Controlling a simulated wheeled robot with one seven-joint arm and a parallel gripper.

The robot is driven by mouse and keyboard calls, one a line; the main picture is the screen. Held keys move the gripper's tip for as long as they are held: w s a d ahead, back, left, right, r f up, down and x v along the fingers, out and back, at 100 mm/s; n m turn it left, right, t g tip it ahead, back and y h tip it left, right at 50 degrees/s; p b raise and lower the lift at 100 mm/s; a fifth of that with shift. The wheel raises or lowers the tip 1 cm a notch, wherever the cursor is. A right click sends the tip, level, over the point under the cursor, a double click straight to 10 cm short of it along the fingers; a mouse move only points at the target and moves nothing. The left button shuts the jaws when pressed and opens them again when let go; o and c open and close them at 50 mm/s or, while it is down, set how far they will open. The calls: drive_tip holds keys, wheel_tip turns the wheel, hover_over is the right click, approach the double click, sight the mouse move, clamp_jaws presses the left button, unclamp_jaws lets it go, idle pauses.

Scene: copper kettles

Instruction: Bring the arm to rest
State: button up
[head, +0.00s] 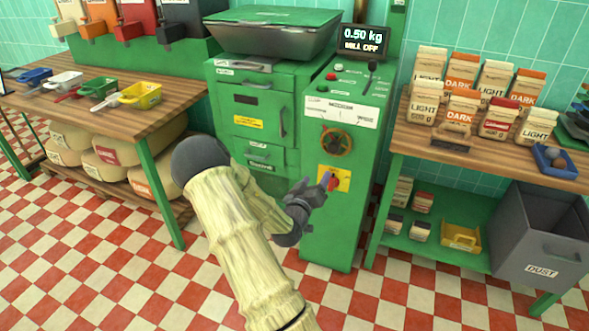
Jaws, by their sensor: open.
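My arm reaches up from the bottom middle in the head view, bent at a dark round joint. My gripper (309,197) is in front of the green machine (268,122), by the red knob (333,181) on its yellow plate. The gripper's jaws are open, with no object visible between them. The gripper overlaps the knob's left side in the picture; I cannot tell whether they touch. The display (364,40) on the machine reads "0.50 kg" and "MILL OFF". A round dial (336,142) sits above the knob.
A left wooden table (125,118) holds coloured scoops; sacks (130,158) lie below. A right table (500,163) holds paper bags labelled LIGHT and DARK. A grey DUST bin (538,240) stands at the right. The checkered floor (130,270) around my arm is clear.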

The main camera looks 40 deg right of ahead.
drive_tip(key=w+a+f+g+y, duration=0.1)
drive_tip(key=a+f+y, duration=0.1)
drive_tip(key=a+y, duration=0.6)
drive_tip(key=w+a+f+y, duration=0.1)
drive_tip(key=a+y, duration=0.2)
drive_tip(key=a, duration=0.9)
drive_tip(key=s+a+r+n+g+y, duration=0.2)
drive_tip(key=s+a+r+n+y, duration=0.1)
drive_tip(key=s+a, duration=0.45)
drive_tip(key=s+a+r+n+g+y, duration=0.2)
drive_tip(key=s+a+r+n+g, duration=0.1)
drive_tip(key=s+a, duration=0.5)
wheel_tip(320, 180, up, 24)
drive_tip(key=w+p, duration=0.1)
drive_tip(key=p, duration=2.3)
drive_tip(key=shift+w+a, duration=0.2)
drive_tip(key=shift+a, duration=0.25)
